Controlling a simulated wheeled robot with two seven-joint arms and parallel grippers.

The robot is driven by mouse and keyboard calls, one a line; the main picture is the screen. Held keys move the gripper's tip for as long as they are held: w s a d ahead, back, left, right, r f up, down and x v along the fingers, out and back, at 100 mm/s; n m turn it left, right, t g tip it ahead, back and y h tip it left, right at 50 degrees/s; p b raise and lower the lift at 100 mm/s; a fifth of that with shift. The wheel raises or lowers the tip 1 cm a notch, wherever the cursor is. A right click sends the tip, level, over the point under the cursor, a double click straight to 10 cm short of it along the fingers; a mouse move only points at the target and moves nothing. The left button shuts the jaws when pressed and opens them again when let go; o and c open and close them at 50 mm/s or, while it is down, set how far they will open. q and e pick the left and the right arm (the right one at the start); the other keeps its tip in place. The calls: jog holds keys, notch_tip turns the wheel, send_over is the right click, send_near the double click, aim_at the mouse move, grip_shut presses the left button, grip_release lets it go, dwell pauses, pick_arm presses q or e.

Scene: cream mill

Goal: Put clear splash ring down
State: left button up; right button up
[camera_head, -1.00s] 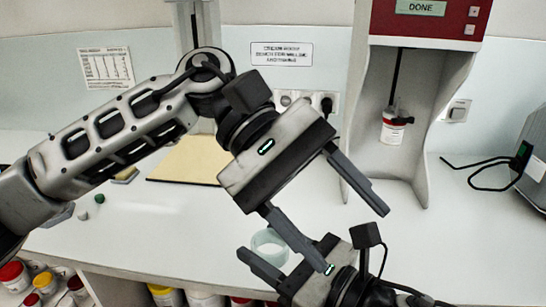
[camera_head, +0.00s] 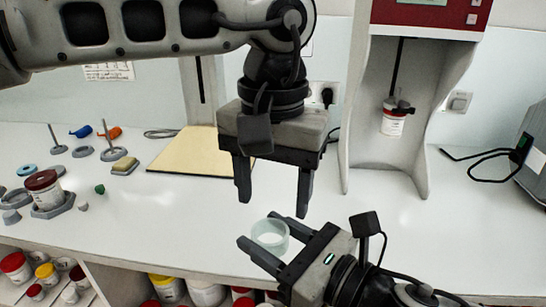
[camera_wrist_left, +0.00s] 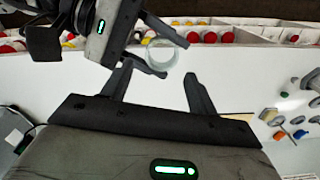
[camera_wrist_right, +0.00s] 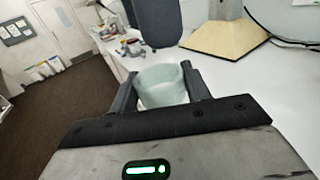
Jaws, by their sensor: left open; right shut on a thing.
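The clear splash ring (camera_head: 270,236) is a pale, see-through greenish band near the front of the white bench. My right gripper (camera_head: 262,243) is shut on it, with one finger on each side. The ring fills the space between the fingers in the right wrist view (camera_wrist_right: 162,86). It also shows in the left wrist view (camera_wrist_left: 160,56), beyond my left fingers. My left gripper (camera_head: 272,204) is open and empty, pointing down above and behind the ring. I cannot tell whether the ring touches the bench.
A machine with a red top (camera_head: 428,18) stands at the back right, with a jar (camera_head: 393,120) hanging in it. A tan board (camera_head: 190,152) lies behind. A jar with a brown lid (camera_head: 43,188) and small stands are at left. The bench at right of centre is clear.

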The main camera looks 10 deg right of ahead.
aim_at(273, 228)
pick_arm(q)
jog(key=shift+f, duration=3.2)
jog(key=c, duration=0.7)
pick_arm(e)
jog(key=o, duration=1)
jog(key=shift+o, duration=0.2)
